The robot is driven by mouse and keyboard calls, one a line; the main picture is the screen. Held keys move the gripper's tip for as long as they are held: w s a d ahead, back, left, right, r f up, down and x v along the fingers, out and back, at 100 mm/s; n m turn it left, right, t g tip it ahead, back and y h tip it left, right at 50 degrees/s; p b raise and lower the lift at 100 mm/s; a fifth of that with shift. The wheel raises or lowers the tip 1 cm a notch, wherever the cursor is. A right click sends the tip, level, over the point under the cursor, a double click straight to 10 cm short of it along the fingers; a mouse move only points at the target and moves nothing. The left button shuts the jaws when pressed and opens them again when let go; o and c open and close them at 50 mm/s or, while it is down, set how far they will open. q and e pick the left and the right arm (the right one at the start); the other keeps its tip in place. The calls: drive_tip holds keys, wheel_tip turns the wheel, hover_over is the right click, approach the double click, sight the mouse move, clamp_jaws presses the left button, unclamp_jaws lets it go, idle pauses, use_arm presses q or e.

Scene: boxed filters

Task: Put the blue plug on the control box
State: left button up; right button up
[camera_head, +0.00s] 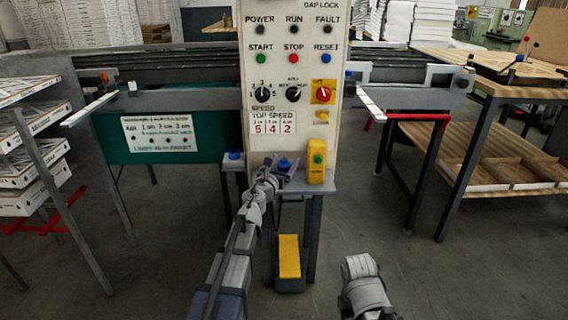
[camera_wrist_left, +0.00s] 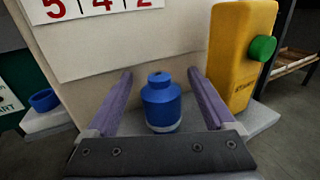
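The blue plug (camera_head: 284,164) stands upright on the small grey shelf at the foot of the tall beige control box (camera_head: 262,80). In the left wrist view the plug (camera_wrist_left: 162,105) is a stepped blue cylinder with a narrower top. My left gripper (camera_wrist_left: 160,75) is open, its two purple fingers one on each side of the plug with gaps between. In the head view the left gripper (camera_head: 283,168) is at the shelf, and the arm partly hides it.
A yellow box with a green button (camera_head: 317,162) stands close on the plug's right. A blue ring-like piece (camera_head: 234,155) sits on a ledge to the left. A yellow pedal (camera_head: 289,257) is below. A wooden workbench (camera_head: 500,85) is at right.

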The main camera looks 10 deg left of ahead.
use_arm(q)
drive_tip(key=shift+r, duration=0.2)
drive_tip(key=shift+s, duration=0.2)
drive_tip(key=s+a, duration=0.1)
drive_tip(key=s, duration=1)
drive_tip(key=shift+s+a, duration=0.2)
drive_tip(key=shift+s, duration=0.1)
